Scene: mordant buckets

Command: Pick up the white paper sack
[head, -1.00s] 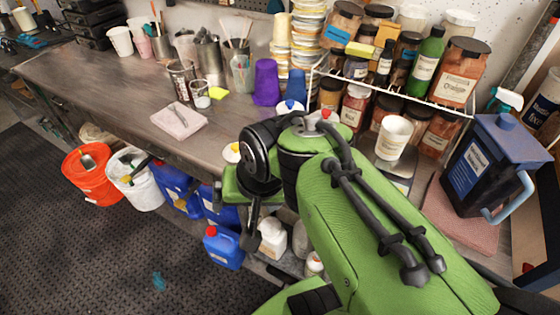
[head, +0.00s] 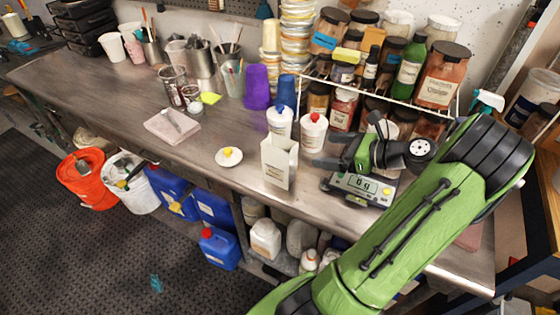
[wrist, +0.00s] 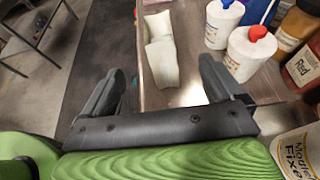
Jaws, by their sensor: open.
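The white paper sack (head: 279,163) stands upright near the bench's front edge in the head view, with an open top and a small label on its front. In the wrist view the sack (wrist: 162,63) shows as a pale shape ahead, between the lines of the two fingers. My gripper (head: 328,150) is to the right of the sack, over the scale, with its fingers pointing left toward it. In the wrist view the gripper (wrist: 160,75) has its fingers spread wide and nothing between them. A gap separates the fingertips from the sack.
A blue-capped bottle (head: 280,121) and a red-capped bottle (head: 313,133) stand just behind the sack. A digital scale (head: 360,187) lies under my gripper. A wire rack (head: 400,97) with several jars stands behind.

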